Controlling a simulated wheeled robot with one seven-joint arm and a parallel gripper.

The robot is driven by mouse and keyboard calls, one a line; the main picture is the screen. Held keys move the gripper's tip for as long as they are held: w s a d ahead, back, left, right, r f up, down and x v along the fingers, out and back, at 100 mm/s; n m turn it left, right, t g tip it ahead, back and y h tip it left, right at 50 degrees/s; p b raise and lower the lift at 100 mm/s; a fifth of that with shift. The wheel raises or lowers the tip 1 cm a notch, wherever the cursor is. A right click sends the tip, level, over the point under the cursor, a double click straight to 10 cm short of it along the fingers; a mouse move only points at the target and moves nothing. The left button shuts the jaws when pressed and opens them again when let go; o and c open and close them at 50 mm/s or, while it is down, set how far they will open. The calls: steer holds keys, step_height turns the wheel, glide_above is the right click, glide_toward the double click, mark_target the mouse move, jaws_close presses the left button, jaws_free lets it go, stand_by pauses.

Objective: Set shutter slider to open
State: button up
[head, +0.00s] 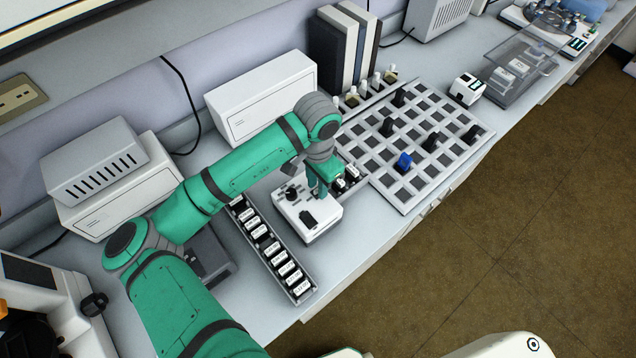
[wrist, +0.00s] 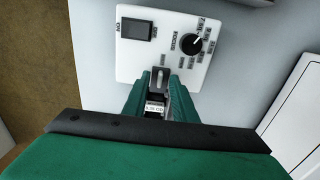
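The white control box (head: 322,228) stands on the bench under my gripper. In the wrist view its face (wrist: 125,68) carries a black rectangular part (wrist: 136,30) with small lettering beside it, and a round black knob (wrist: 190,44) with markings around it. A small grey upright tab (wrist: 159,76), possibly the slider, shows at the box's near edge between my fingertips. My gripper (wrist: 160,82) points at that edge, its fingers apart. It also shows over the box in the head view (head: 318,191). I cannot read the slider's position.
A long rack of labelled slides (head: 268,252) lies left of the box. A gridded tray (head: 365,148) with black pieces and one blue piece (head: 403,161) lies to the right. A white case (head: 262,95) stands behind my arm. Labelled slides (head: 350,173) sit just beyond my gripper.

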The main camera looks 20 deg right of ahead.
jaws_close()
stand_by(1.4)
